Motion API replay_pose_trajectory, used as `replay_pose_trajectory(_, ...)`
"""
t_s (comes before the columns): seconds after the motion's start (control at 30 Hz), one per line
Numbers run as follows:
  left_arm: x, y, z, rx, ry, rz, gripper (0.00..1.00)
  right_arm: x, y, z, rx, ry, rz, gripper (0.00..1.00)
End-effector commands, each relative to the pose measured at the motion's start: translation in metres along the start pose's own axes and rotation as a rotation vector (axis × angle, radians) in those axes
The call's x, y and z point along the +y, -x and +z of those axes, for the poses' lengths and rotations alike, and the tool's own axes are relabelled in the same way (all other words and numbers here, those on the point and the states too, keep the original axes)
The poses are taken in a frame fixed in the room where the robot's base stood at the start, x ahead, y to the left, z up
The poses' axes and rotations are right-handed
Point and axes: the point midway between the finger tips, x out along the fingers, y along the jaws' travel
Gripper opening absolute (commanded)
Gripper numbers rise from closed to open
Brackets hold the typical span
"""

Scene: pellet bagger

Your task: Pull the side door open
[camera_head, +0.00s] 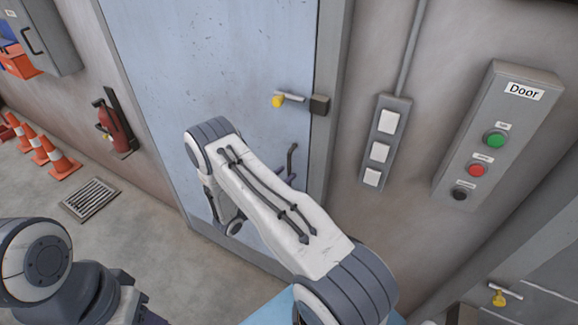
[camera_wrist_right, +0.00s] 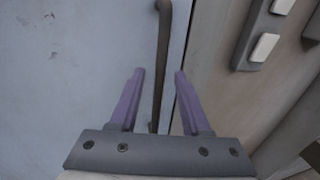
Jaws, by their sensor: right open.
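The side door (camera_head: 215,60) is pale blue and looks shut in its grey frame. A dark vertical pull handle (camera_head: 291,160) is on its right side, partly hidden by my right arm. Above it is a latch with a yellow knob (camera_head: 278,101), reaching to a dark block on the frame. In the right wrist view my right gripper (camera_wrist_right: 158,72) is open, its two purple fingers on either side of the handle bar (camera_wrist_right: 162,40) as seen. I cannot tell whether they touch it. My left arm shows at the lower left, but its gripper is out of view.
A wall box labelled "Door" (camera_head: 512,115) with green, red and black buttons and a switch panel (camera_head: 384,140) are right of the door. A fire extinguisher (camera_head: 113,127), traffic cones (camera_head: 60,163) and a floor grate (camera_head: 89,199) are left. Floor before the door looks clear.

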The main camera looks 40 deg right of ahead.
Motion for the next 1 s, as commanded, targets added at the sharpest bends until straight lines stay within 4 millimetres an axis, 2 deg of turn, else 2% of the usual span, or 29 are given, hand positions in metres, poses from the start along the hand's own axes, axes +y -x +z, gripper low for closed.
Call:
replay_pose_trajectory(0.03, 0.001, 0.008, 0.0, 0.0, -0.001, 0.0, 0.49, -0.001, -0.009, 0.003, 0.0, 0.0, -0.004, 0.47)
replay_pose_trajectory(0.2, 0.001, 0.014, -0.001, 0.0, 0.0, 0.0, 0.49, -0.001, -0.026, 0.001, 0.001, -0.001, -0.003, 0.47)
replay_pose_trajectory(0.57, 0.001, 0.014, -0.001, 0.0, 0.001, 0.0, 0.49, 0.0, -0.031, 0.0, 0.001, 0.0, 0.0, 0.47)
replay_pose_trajectory(0.6, 0.001, 0.014, -0.001, 0.0, 0.001, 0.0, 0.49, 0.0, -0.031, 0.0, 0.001, 0.0, 0.0, 0.32)
replay_pose_trajectory(0.7, 0.001, 0.014, -0.001, 0.0, 0.0, 0.0, 0.49, 0.0, -0.031, 0.0, 0.001, 0.0, 0.0, 0.0)
replay_pose_trajectory(1.0, 0.001, 0.015, -0.001, 0.0, 0.001, 0.0, 0.49, 0.0, -0.03, 0.0, 0.001, 0.0, -0.001, 0.0)
